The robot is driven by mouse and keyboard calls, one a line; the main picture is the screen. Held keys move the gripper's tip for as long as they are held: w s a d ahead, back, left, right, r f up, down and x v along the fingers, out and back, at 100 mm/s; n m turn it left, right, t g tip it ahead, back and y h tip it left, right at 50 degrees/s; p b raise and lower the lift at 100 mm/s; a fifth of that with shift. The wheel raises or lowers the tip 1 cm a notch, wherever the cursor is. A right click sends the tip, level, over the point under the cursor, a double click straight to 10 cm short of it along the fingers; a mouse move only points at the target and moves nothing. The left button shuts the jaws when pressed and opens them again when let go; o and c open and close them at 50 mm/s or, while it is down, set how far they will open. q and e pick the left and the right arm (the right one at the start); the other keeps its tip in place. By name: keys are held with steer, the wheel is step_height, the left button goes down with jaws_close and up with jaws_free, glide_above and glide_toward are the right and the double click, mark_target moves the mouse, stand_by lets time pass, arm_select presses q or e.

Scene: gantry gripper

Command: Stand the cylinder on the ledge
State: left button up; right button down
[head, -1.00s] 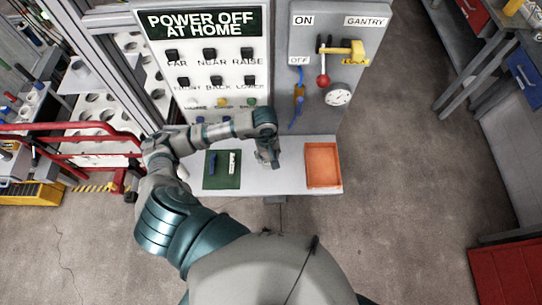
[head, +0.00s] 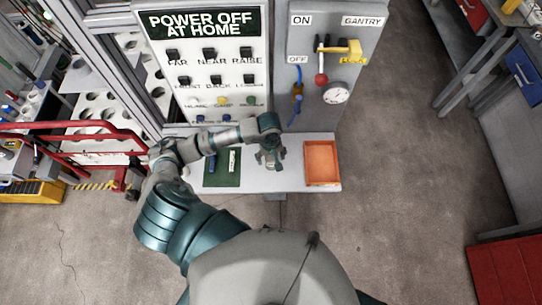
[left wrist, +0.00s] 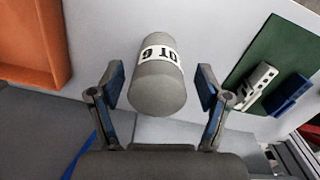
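A grey cylinder (left wrist: 157,88) with a white lettered band shows in the left wrist view, between the two fingers of my left gripper (left wrist: 160,82). The fingers are spread, with a gap visible on each side of it. I cannot tell whether it stands or lies. In the head view my left gripper (head: 269,158) is over the pale ledge (head: 285,178) below the control panel, and I cannot clearly pick out the cylinder there. The ledge also shows in the left wrist view (left wrist: 215,35). My right gripper is not in view.
An orange tray (head: 322,142) is at the ledge's right end. A green mat (head: 222,181) with a blue and a white piece lies on its left. The button panel (head: 213,65) and the gantry switch box (head: 328,120) rise behind.

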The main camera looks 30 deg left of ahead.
arm_select(q)
steer(key=shift+d, duration=0.1)
steer(key=shift+w+r, duration=0.1)
steer(key=shift+r, duration=0.3)
step_height(320, 180, up, 11)
steer(key=b, duration=0.1)
steer(key=shift+a+r+b, duration=0.15)
steer(key=shift+a+b, duration=0.05)
steer(key=shift+b, duration=0.15)
